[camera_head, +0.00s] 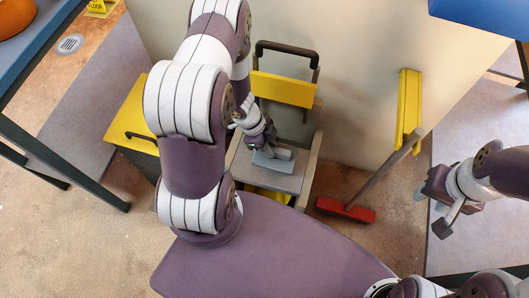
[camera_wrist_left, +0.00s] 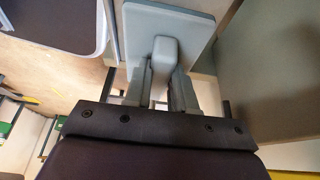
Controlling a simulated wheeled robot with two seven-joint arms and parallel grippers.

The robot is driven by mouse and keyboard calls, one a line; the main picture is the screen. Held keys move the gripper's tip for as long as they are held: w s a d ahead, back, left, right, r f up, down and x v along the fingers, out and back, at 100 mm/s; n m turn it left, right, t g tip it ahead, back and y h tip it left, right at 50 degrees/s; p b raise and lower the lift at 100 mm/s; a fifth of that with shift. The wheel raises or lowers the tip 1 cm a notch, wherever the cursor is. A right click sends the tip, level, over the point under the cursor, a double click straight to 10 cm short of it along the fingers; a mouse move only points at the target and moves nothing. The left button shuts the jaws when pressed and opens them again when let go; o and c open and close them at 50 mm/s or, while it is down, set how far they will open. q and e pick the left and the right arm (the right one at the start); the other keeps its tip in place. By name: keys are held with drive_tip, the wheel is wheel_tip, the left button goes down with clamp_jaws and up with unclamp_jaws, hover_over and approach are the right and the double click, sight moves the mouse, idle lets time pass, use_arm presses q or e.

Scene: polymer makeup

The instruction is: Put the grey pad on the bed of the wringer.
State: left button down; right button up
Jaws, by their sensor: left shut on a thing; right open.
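The grey pad (camera_head: 272,163) is a flat plate with a block-like grip on top. My left gripper (camera_head: 272,144) is shut on that grip. In the left wrist view the two fingers (camera_wrist_left: 162,80) stand on either side of the grip, and the pad's plate (camera_wrist_left: 143,28) lies beyond them. The wringer's grey bed (camera_head: 288,183) is beneath the pad in the head view, below a yellow panel (camera_head: 283,90) and a dark handle. I cannot tell whether the pad touches the bed. My right gripper (camera_head: 440,205) is open and empty at the right, far from the wringer.
A yellow box (camera_head: 133,118) with a dark handle stands left of the wringer. A red-headed broom (camera_head: 345,211) leans to its right, near a yellow holder (camera_head: 407,110) on the wall. A blue table (camera_head: 45,45) is at the left, another blue surface (camera_head: 485,15) at upper right.

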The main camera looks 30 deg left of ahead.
use_arm(q)
drive_tip(key=shift+a+f, duration=0.55)
drive_tip(key=shift+a, duration=0.25)
wheel_tip(320, 180, down, 3)
drive_tip(key=shift+f+b, duration=0.15)
drive_tip(key=shift+b, duration=1)
drive_tip(key=shift+f, duration=0.3)
drive_tip(key=shift+f, duration=0.1)
drive_tip(key=c, duration=0.9)
unclamp_jaws()
drive_tip(key=shift+c, duration=0.2)
drive_tip(key=p+v, duration=0.6)
drive_tip(key=v, duration=0.6)
